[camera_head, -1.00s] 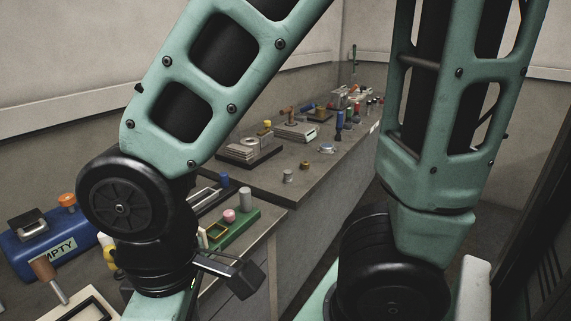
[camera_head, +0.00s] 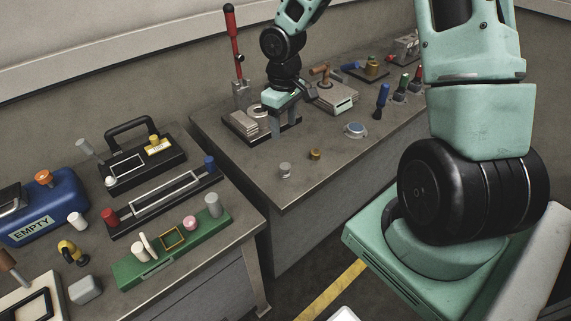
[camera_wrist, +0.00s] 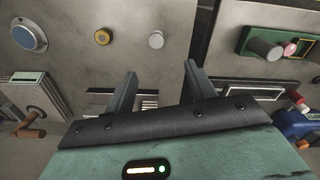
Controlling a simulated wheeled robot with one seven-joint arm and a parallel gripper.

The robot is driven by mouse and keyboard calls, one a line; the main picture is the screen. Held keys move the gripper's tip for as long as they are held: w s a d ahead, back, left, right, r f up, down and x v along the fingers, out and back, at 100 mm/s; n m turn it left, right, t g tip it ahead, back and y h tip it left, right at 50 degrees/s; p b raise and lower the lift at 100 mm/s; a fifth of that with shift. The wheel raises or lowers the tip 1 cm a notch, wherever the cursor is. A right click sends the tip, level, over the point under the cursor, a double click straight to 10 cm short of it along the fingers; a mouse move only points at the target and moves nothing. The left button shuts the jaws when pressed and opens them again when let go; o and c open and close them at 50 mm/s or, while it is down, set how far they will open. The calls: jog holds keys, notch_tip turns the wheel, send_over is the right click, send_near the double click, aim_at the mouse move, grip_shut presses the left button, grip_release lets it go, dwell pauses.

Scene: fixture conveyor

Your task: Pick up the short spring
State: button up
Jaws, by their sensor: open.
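Two small round pieces stand apart on the bare front part of the far bench: a silver-grey one (camera_head: 284,170) and a shorter brass-coloured one (camera_head: 315,154). They are too small to tell for sure which is the short spring. In the wrist view, the brass piece (camera_wrist: 103,37) shows a ring-like top, and the grey piece (camera_wrist: 156,40) is to its right. My gripper (camera_head: 286,124) is open and empty, pointing down over the bench behind both pieces. In the wrist view, both pieces lie beyond the spread fingers (camera_wrist: 160,70), untouched.
A black-based fixture with grey plates (camera_head: 240,124) is beside my gripper. A round blue-topped disc (camera_head: 355,130) and a blue-handled tool (camera_head: 382,98) are to the right. The near bench holds a green tray (camera_head: 130,272) and a blue box (camera_head: 70,212). A gap separates the benches.

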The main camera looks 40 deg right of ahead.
send_over(286, 166)
jog(key=f, duration=1.1)
jog(key=shift+s+a+f+p, duration=0.15)
jog(key=shift+a+f+p, duration=0.15)
jog(key=shift+a+p, duration=0.1)
jog(key=shift+d+f+p, duration=0.15)
jog(key=shift+f+p, duration=0.25)
jog(key=shift+f, duration=1.05)
jog(key=shift+d+f+p, duration=0.15)
jog(key=shift+f+p, duration=0.25)
jog(key=shift+f, duration=1)
grip_shut()
